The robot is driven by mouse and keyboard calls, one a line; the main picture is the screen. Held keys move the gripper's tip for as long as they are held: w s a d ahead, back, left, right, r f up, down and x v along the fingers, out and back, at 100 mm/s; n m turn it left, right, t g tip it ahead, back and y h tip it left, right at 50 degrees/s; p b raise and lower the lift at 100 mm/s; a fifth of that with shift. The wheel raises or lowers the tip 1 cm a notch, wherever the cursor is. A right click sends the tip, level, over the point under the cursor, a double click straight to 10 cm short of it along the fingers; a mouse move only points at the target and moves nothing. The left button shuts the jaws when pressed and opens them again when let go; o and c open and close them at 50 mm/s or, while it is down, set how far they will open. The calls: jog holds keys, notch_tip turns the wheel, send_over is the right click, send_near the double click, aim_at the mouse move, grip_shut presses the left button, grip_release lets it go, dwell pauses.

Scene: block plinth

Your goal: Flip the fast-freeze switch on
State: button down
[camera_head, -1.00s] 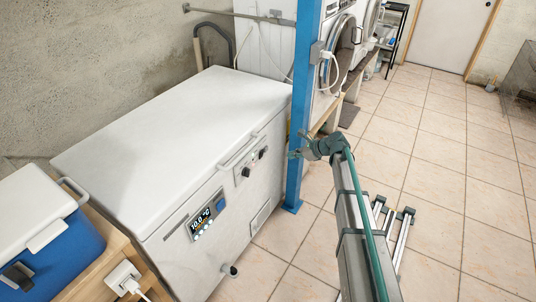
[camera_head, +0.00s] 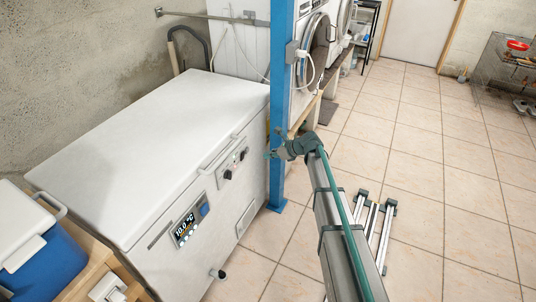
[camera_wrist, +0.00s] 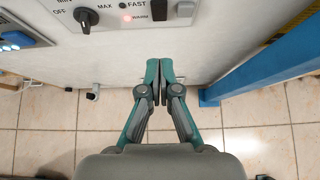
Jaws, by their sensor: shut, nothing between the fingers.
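The white chest freezer (camera_head: 150,135) stands left of the blue post. Its upper control panel (camera_head: 233,165) shows on the front in the head view. In the wrist view, the word FAST sits beside a dark lamp (camera_wrist: 122,5) and a black switch (camera_wrist: 184,9), cut by the top edge. Below, a lamp (camera_wrist: 128,18) by the word WARN glows red. A black knob (camera_wrist: 86,18) is at left. My gripper (camera_wrist: 159,64) is shut and empty, below the switch in that view and apart from it. In the head view my gripper (camera_head: 270,154) is right of the panel.
A blue post (camera_head: 283,110) stands close to my gripper. A lit display (camera_head: 186,228) reads 10.0 °C on the freezer front. A blue cooler (camera_head: 45,262) stands at left. Metal rails (camera_head: 372,225) lie on the tiles; the floor at right is mostly clear.

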aim_at(243, 156)
jog(key=x, duration=0.3)
jog(key=r+p+x, duration=0.1)
jog(key=x, duration=0.2)
jog(key=a+x, duration=0.1)
jog(key=x, duration=0.2)
jog(key=shift+w+a+r, duration=0.2)
jog(key=shift+w, duration=0.15)
jog(key=shift+w+a, duration=0.15)
jog(key=shift+a, duration=0.35)
jog(key=shift+r, duration=0.1)
